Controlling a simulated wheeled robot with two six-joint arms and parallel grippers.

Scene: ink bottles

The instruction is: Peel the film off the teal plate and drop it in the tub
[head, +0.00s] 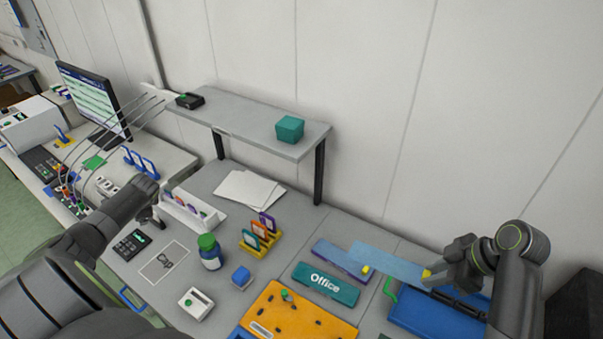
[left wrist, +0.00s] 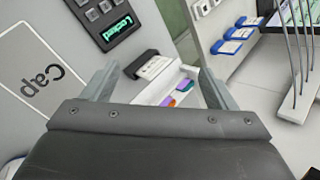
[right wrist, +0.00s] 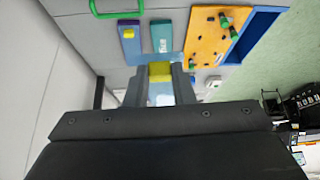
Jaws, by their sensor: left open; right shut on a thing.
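The teal plate (head: 325,283) lettered "Office" lies on the table, its face bare; it also shows in the right wrist view (right wrist: 161,36). My right gripper (head: 430,275) is shut on the yellow tab of a translucent light-blue film (head: 385,264). The film hangs in the air, apart from the teal plate, stretching left over the end of a purple-blue plate (head: 335,256). The yellow tab shows between the fingertips in the right wrist view (right wrist: 160,72). A blue tub (head: 440,316) is below my right gripper, partly hidden by my arm. My left gripper (left wrist: 155,88) is open and empty.
The purple-blue plate has its own yellow tab. An orange board (head: 297,315) lies in front of the teal plate. A green-capped bottle (head: 210,252), blue cube (head: 241,277) and card rack (head: 259,236) stand left. A shelf (head: 250,135) spans the back.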

